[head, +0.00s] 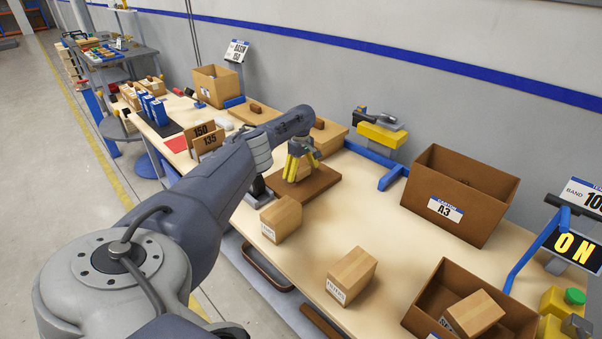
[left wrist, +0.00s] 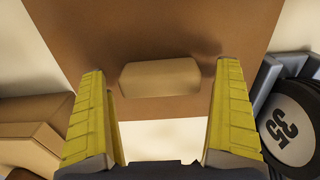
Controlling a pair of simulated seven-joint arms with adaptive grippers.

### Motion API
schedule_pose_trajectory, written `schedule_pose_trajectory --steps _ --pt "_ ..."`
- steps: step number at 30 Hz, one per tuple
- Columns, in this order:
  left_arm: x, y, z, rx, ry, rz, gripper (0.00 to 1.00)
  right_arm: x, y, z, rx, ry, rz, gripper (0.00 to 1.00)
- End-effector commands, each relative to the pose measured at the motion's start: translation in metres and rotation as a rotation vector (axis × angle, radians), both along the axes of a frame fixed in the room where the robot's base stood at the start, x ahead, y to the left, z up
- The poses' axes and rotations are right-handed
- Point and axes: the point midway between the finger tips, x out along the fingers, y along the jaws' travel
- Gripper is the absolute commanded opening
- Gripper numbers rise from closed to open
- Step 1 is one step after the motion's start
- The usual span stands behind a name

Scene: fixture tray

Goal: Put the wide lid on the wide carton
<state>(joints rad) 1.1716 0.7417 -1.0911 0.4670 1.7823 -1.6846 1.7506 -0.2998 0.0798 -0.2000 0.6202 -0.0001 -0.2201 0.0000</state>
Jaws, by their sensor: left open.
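A flat dark brown lid (head: 318,185) with a tan block handle lies on the bench in the head view; I take it for the wide lid. In the left wrist view the lid (left wrist: 130,35) fills the top, and its handle (left wrist: 160,78) shows between the fingers. My left gripper (head: 302,160) is right over the lid, pointing down, open, its yellow fingers on either side of the handle with gaps. A large open brown carton (head: 450,190) marked A3 stands right of it, probably the wide carton. My right gripper is not in view.
Two tan boxes (head: 281,219) (head: 351,274) stand near the front edge. A brown open carton (head: 425,300) holding a box is at the front right. Tan lids (head: 335,133) and a tan carton (head: 216,84) lie farther back. A black weight (left wrist: 290,123) marked 35 is beside the lid.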

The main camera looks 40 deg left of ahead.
Motion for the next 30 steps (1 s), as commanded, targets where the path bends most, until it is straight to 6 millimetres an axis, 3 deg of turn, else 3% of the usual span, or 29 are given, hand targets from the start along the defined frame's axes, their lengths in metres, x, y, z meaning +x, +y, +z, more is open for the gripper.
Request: schedule_pose_trajectory --steps 15,23,30 --pt "0.0 0.002 0.083 0.0 -0.003 0.0 0.99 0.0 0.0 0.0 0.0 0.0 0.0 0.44" --pt "0.0 0.002 0.11 0.0 -0.001 0.0 0.99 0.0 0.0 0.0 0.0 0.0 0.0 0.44" --pt "0.0 0.002 0.118 0.0 0.0 0.001 0.71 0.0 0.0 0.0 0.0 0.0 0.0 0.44"
